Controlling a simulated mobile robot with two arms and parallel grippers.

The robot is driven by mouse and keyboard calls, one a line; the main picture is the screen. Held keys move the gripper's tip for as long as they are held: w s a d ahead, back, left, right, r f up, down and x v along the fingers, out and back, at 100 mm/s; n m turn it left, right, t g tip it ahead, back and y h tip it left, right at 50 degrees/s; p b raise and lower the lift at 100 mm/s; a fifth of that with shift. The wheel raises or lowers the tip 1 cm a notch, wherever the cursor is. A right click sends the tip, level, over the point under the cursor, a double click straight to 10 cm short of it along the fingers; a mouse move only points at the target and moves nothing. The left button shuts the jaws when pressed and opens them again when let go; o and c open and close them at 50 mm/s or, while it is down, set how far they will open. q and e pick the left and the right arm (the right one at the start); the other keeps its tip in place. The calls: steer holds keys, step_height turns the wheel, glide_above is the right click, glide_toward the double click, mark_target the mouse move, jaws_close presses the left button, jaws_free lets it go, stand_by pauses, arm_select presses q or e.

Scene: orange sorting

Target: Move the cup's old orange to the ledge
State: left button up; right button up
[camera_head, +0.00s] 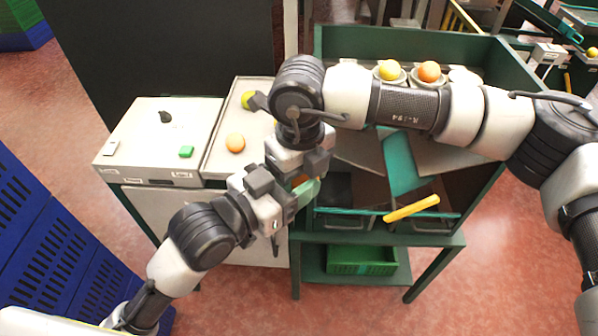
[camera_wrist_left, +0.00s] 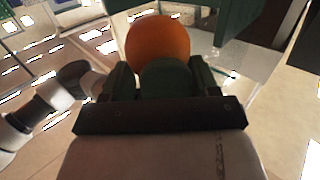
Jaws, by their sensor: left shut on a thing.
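My left gripper (camera_head: 296,194) is shut on an orange (camera_wrist_left: 158,42), which shows large between the fingers in the left wrist view. In the head view only a small orange patch (camera_head: 298,181) shows, beside a pale green part. My right gripper (camera_head: 304,170) comes down from above, close to the left one; its fingertips are hidden and I cannot tell if it touches the orange. I cannot tell which surface is the ledge.
A green bin (camera_head: 362,261) sits low under the green stand. Blue crates (camera_head: 50,245) stand at the left.

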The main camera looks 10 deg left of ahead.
steer(key=shift+s+a, duration=0.1)
steer(key=shift+s, duration=0.05)
steer(key=shift+c, duration=1.2)
arm_select(q)
steer(key=o, duration=0.5)
arm_select(e)
steer(key=shift+c, duration=0.8)
arm_select(q)
steer(key=o, duration=0.5)
steer(key=shift+o, duration=0.2)
